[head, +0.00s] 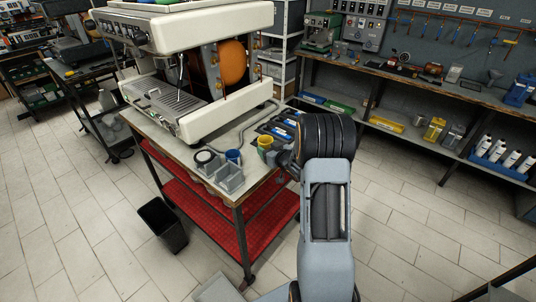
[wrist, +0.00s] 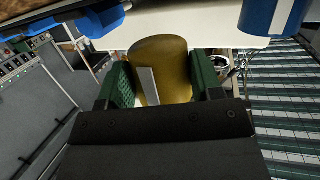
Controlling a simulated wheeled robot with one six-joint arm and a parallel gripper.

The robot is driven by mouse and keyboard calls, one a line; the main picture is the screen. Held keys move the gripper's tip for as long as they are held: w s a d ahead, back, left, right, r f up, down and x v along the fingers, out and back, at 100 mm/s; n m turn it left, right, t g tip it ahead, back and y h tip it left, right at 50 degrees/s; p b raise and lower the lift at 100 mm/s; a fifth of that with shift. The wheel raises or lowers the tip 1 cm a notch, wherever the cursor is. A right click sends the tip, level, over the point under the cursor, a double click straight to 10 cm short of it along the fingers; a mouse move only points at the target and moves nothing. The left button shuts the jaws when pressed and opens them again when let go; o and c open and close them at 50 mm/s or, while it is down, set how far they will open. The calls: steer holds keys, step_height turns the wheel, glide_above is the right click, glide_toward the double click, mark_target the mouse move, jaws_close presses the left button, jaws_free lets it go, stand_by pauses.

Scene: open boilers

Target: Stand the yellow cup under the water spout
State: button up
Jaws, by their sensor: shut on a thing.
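The yellow cup (head: 265,143) is at the right edge of the bench top in the head view. In the wrist view the yellow cup (wrist: 160,60) fills the space between two green finger pads. My gripper (head: 277,156) is shut on it from the right side; the jaws also show in the wrist view (wrist: 162,88). I cannot tell whether the cup's base touches the bench. The white coffee machine (head: 190,30) stands behind and to the left, with a drip tray (head: 170,97) at its front. A thin dark spout (head: 181,66) hangs above that tray.
A blue cup (head: 233,156) stands left of the yellow cup and shows in the wrist view (wrist: 272,15). Blue-handled tools (head: 281,131) lie behind. A black bin (head: 163,224) stands on the floor.

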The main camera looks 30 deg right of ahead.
steer(key=shift+w+d+f, duration=0.1)
steer(key=shift+w+f, duration=0.15)
steer(key=shift+f, duration=0.1)
step_height(320, 180, down, 3)
steer(key=shift+w+r+p, duration=0.1)
steer(key=shift+w+p, duration=0.05)
steer(key=shift+p, duration=0.55)
steer(key=shift+f, duration=0.3)
steer(key=shift+f+b, duration=0.35)
steer(key=shift+b, duration=0.15)
steer(key=shift+f, duration=0.15)
